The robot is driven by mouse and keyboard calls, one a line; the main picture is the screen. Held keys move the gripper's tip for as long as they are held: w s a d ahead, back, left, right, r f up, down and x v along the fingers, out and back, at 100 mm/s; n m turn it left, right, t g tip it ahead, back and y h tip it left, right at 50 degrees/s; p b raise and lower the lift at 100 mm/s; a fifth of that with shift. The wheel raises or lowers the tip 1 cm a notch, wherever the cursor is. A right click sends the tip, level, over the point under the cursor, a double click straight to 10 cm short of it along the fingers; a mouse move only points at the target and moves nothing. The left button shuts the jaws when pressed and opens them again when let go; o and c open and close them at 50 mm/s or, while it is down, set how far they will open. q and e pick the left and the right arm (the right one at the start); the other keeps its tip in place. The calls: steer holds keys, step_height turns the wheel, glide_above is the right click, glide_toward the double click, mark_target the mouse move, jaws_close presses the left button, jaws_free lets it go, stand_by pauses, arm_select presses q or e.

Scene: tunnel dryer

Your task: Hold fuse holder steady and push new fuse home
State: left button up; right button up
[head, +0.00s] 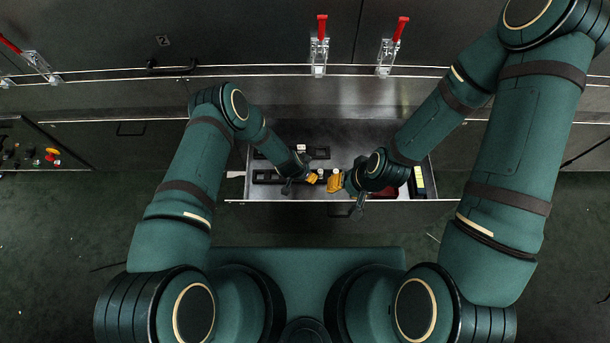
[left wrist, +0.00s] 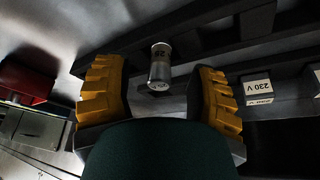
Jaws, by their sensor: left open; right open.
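The fuse (left wrist: 160,66) is a small pale cylinder with printed marks in the left wrist view. It is at the dark fuse holder (left wrist: 215,38), between the yellow fingertips of my left gripper (left wrist: 160,95), which is open with a gap on both sides. In the head view my left gripper (head: 312,178) is low over the drawer. My right gripper (head: 336,182) is open, close to its right, with yellow fingertips. The fuse is too small in the head view to tell how deep it sits.
The open drawer (head: 236,201) holds dark rails and a white-topped block (head: 301,148). A red bin (left wrist: 28,82) is at the left of the wrist view. A block labelled 230 V (left wrist: 257,88) sits right of my left gripper. Red-handled clamps (head: 320,45) line the panel behind.

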arm_select(q)
steer(key=shift+w+d+f, duration=0.15)
steer(key=shift+f, duration=0.25)
jaws_close()
step_height(320, 180, up, 10)
steer(key=p, duration=0.2)
steer(key=shift+p, duration=0.3)
